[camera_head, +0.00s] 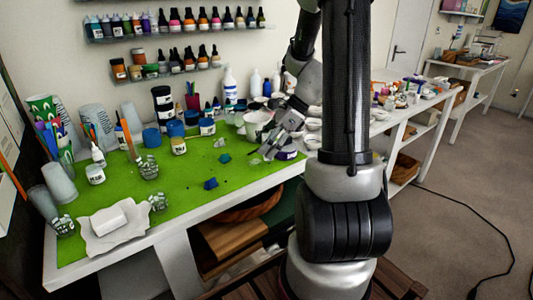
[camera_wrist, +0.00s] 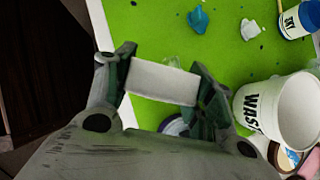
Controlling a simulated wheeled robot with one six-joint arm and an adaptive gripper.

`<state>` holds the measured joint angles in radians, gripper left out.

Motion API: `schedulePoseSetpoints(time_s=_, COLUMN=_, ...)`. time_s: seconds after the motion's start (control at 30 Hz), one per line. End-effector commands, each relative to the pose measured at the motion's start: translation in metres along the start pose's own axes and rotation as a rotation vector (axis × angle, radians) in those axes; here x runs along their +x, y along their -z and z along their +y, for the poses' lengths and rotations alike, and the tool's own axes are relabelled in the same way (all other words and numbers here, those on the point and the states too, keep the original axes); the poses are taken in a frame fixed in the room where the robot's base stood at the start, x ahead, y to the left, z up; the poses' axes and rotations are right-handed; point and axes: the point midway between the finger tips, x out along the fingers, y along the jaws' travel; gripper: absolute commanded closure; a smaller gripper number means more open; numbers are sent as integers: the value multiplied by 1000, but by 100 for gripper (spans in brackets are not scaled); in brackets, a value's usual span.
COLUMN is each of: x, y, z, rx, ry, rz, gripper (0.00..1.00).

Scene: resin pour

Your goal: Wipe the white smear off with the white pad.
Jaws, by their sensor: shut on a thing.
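My gripper (camera_wrist: 163,82) is shut on the white pad (camera_wrist: 160,83), a pale rectangular block held across between its two fingers in the wrist view. A faint whitish smear (camera_wrist: 176,61) shows on the green mat (camera_wrist: 150,30) just beyond the pad's upper edge. The pad may hide part of it; I cannot tell whether the pad touches the mat. In the head view my gripper (camera_head: 268,148) is low over the right part of the mat, near the front table edge, and the pad is hard to make out.
A white WASH cup (camera_wrist: 285,108) stands close to my right finger in the wrist view. A blue lump (camera_wrist: 197,20) and a pale lump (camera_wrist: 250,30) lie on the mat. A white block (camera_head: 108,217) rests on a pale sheet at front left. Bottles and cups line the back.

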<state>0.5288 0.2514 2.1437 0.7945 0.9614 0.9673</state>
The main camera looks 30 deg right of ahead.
Motion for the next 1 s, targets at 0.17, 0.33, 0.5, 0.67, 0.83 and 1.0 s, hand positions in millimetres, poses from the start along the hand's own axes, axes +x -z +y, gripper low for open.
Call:
schedulePoseSetpoints(time_s=0.17, x=-14, y=-8, z=0, rx=-4, ry=0, rz=0, gripper=68)
schedulePoseSetpoints(time_s=0.33, x=-27, y=-16, z=0, rx=-6, ry=-2, rz=0, gripper=68)
schedulePoseSetpoints(time_s=0.5, x=-38, y=-23, z=0, rx=-8, ry=-4, rz=-1, gripper=68)
schedulePoseSetpoints(time_s=0.67, x=-42, y=-25, z=1, rx=-7, ry=-5, rz=0, gripper=68)
schedulePoseSetpoints(time_s=0.83, x=-41, y=-25, z=1, rx=-7, ry=-6, rz=0, gripper=68)
schedulePoseSetpoints(time_s=1.0, x=-41, y=-25, z=1, rx=-7, ry=-6, rz=0, gripper=68)
